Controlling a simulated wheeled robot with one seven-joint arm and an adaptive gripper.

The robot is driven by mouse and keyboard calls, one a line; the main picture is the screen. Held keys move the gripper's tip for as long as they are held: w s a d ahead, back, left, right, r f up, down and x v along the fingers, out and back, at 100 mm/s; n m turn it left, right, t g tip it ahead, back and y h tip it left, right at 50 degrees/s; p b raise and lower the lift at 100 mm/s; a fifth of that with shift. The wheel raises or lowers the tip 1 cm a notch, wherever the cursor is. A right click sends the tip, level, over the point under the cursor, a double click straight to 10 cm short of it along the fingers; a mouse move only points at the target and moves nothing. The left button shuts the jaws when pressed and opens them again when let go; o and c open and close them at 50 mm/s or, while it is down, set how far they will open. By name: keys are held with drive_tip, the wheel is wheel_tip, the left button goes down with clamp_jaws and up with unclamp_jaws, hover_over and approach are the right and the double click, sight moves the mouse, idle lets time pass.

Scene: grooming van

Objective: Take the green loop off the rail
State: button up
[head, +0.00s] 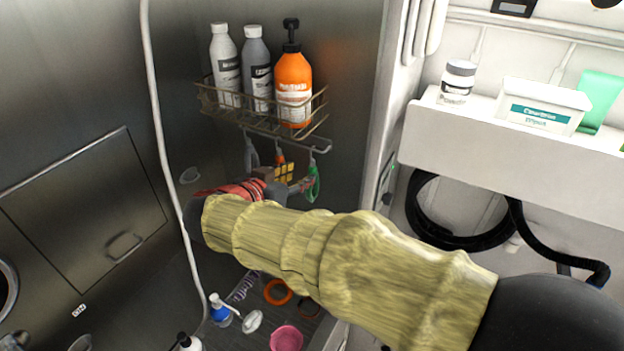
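The green loop (314,182) hangs from the right part of the metal rail (290,139) below the wire basket on the steel wall. An orange item (281,157) and a grey item (251,155) hang further left on the same rail, partly hidden. My gripper (303,185) is at the loop's left side, its fingers pointing right towards it. They look very close to the loop or touching it. The small size and overlap hide whether the fingers are closed on it. My arm in its yellowish sleeve covers the area below.
The wire basket (222,104) above the rail holds a white bottle (225,66), a grey bottle (258,75) and an orange pump bottle (294,88). A white hose (158,130) runs down the wall at left. A white shelf (480,130) juts out at right.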

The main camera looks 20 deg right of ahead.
sight(310, 171)
drive_tip(key=shift+x, duration=1.05)
drive_tip(key=shift+w+d+f+p, duration=0.25)
drive_tip(key=shift+w+d+p, duration=0.2)
drive_tip(key=shift+p, duration=0.1)
drive_tip(key=shift+p+x, duration=0.9)
drive_tip(key=shift+x, duration=1.45)
drive_tip(key=shift+s, duration=0.1)
drive_tip(key=shift+c, duration=0.9)
drive_tip(key=c, duration=0.7)
clamp_jaws()
